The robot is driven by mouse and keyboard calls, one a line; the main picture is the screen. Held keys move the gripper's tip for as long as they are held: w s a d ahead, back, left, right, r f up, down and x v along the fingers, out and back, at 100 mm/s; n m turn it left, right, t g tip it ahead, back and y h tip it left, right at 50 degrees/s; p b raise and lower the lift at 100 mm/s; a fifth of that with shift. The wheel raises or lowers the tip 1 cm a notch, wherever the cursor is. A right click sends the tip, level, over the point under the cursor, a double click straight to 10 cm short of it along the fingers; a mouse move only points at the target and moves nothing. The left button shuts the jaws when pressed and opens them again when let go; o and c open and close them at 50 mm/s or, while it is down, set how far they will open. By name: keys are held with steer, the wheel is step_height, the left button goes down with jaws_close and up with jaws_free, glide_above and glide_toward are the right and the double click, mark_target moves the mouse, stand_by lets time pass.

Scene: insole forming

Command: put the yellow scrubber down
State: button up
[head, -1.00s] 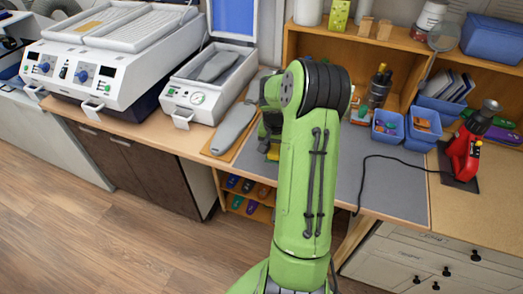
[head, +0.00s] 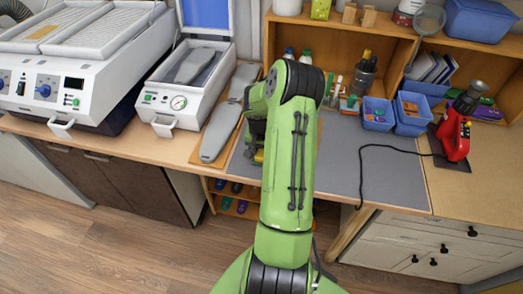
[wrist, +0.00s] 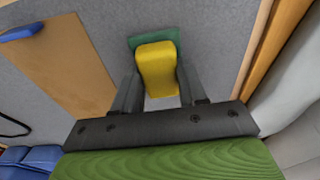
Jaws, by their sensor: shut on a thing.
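The yellow scrubber (wrist: 157,70) shows in the wrist view, with a green pad (wrist: 148,38) at its far end. My gripper (wrist: 156,82) is shut on it, one dark finger on each side. Behind it lies the grey mat (wrist: 215,35); I cannot tell whether the scrubber touches the mat. In the head view my own green arm hides most of the gripper, and only a bit of yellow (head: 258,157) shows beside it, over the left part of the grey mat (head: 340,165).
A grey insole form (head: 222,130) lies on a board left of my gripper. A press with an open lid (head: 190,85) stands beyond it. Blue bins (head: 378,115), a red tool (head: 455,135) and its black cable are to the right. The mat's middle is clear.

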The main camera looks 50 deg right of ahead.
steer(key=shift+f, duration=0.1)
steer(key=o, duration=0.9)
steer(key=shift+o, duration=0.2)
